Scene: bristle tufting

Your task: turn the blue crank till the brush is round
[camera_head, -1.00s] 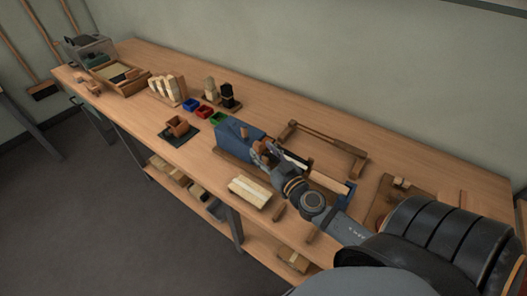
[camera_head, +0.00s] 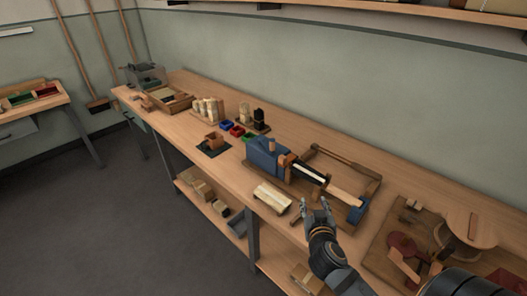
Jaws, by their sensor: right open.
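A blue machine housing (camera_head: 264,157) stands on the workbench, with brown wooden parts (camera_head: 286,161) at its right end. A dark strip with a white edge (camera_head: 311,174) runs from there toward a pale wooden piece (camera_head: 346,197). A small blue block (camera_head: 357,211) stands at the far end of this row. I cannot tell the crank apart from the blue housing, and the brush's shape is too small to judge. My right gripper (camera_head: 315,203) is open and empty, fingers pointing up the picture, in front of the machine and apart from it. My left gripper is not in view.
A pale bundle (camera_head: 272,195) lies at the bench's front edge. A wooden frame (camera_head: 344,160) lies behind the machine. Blue, red and green bins (camera_head: 237,131) stand left of it. A board with a round wooden disc (camera_head: 470,229) is at right.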

